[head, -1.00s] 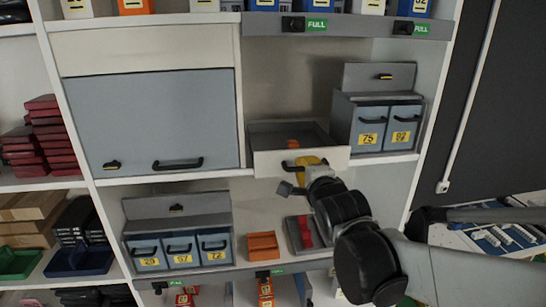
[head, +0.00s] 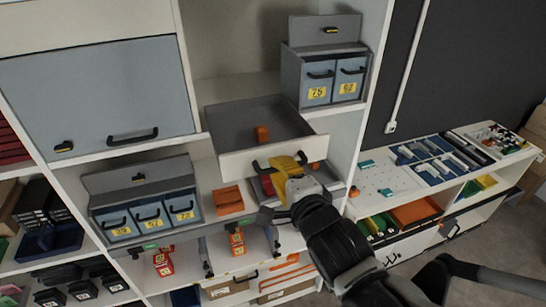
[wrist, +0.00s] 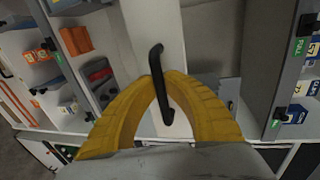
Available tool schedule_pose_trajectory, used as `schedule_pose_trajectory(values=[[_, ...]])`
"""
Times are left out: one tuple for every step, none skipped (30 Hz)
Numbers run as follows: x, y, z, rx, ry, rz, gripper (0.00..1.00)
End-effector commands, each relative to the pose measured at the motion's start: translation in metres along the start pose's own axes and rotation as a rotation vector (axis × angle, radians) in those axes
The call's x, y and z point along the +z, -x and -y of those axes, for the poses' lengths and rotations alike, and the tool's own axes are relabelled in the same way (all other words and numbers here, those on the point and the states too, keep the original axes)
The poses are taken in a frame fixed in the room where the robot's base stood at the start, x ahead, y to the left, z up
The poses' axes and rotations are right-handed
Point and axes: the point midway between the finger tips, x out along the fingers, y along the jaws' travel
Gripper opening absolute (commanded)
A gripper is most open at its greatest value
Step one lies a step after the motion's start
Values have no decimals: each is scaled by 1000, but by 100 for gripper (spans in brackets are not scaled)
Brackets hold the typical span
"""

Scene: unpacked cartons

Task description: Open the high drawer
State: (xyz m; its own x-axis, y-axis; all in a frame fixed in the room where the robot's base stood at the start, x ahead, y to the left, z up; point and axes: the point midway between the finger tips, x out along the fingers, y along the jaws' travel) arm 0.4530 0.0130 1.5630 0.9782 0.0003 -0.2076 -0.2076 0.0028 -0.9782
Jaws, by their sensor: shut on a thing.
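The high drawer (head: 252,158) has a pale front and a grey inside, and it stands pulled well out from the shelf. An orange block (head: 262,134) lies inside it. My gripper (head: 286,168) has yellow fingers and is at the drawer's front. In the wrist view the yellow fingers (wrist: 160,82) are closed around the black handle (wrist: 157,60), which runs up the pale drawer front (wrist: 140,30).
Grey-blue bins marked 75 and 62 (head: 335,84) stand right of the drawer. Below are several numbered bins (head: 150,219) and an orange box (head: 228,200). A low bench (head: 400,190) with trays is at the right. A closed blue-grey door (head: 100,95) is at the upper left.

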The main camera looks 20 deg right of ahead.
Motion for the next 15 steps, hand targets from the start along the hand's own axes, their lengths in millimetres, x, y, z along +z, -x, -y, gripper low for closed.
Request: schedule_pose_trajectory(values=[[0, 0, 0, -1, 0, 0, 0], [0, 0, 0, -1, 0, 0, 0], [0, 0, 0, -1, 0, 0, 0], [0, 0, 0, -1, 0, 0, 0], [0, 0, 0, -1, 0, 0, 0], [0, 0, 0, -1, 0, 0, 0], [0, 0, 0, -1, 0, 0, 0], [0, 0, 0, -1, 0, 0, 0], [0, 0, 0, -1, 0, 0, 0], [0, 0, 0, -1, 0, 0, 18], [0, 0, 0, -1, 0, 0, 27], [0, 0, 0, -1, 0, 0, 34], [0, 0, 0, -1, 0, 0, 34], [0, 0, 0, -1, 0, 0, 34], [0, 0, 0, -1, 0, 0, 34]])
